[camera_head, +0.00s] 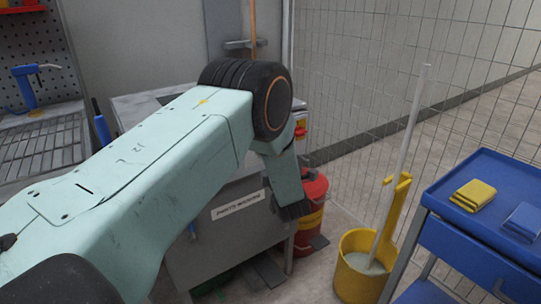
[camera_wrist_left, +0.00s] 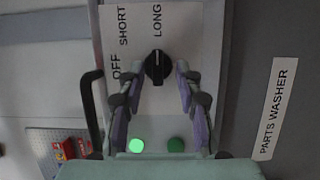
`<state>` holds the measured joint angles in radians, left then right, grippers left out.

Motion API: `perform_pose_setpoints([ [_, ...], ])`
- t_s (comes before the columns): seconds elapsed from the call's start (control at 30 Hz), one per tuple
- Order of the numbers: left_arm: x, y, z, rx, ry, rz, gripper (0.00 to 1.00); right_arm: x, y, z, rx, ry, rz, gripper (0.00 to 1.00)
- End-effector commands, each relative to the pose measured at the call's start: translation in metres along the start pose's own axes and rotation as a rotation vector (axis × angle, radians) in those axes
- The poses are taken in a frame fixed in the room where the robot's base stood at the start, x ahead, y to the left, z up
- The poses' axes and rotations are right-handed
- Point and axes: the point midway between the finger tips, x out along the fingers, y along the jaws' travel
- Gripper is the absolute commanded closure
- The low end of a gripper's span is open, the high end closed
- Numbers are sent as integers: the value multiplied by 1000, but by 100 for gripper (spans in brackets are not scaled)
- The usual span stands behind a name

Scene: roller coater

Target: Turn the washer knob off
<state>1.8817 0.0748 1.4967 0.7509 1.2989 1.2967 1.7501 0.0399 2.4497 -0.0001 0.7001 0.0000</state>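In the left wrist view, a black knob (camera_wrist_left: 157,67) sits on a white panel marked OFF, SHORT and LONG. Its upper end points towards LONG. My left gripper (camera_wrist_left: 159,79) is open, with one finger on each side of the knob; whether either touches it is unclear. Below the knob are a lit green light (camera_wrist_left: 136,145) and a dark green button (camera_wrist_left: 175,145). In the head view, the grey parts washer (camera_head: 215,245) stands partly behind my left arm, which hides the knob. My right gripper is in neither view.
A yellow mop bucket (camera_head: 360,270) and a blue cart (camera_head: 490,195) with folded cloths are at the right. A wire mesh fence (camera_head: 375,60) runs behind. A rack (camera_head: 45,145) stands at the left.

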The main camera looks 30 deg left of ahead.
Motion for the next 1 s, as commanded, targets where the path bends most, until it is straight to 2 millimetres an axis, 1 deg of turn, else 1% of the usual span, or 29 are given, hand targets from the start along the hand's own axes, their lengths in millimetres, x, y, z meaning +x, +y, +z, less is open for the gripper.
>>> perform_pose_setpoints([
  [0.1,11,-1,1,0,0,0,65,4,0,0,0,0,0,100],
  [0.2,16,0,3,1,-2,0,65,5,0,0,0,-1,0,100],
  [0.47,17,0,3,2,-3,0,65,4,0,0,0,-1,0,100],
  [0.87,17,1,3,2,-3,0,98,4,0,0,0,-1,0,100],
  [0.9,17,0,3,2,-3,0,100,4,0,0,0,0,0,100],
  [1.0,17,1,3,2,-4,0,100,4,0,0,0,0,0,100],
])
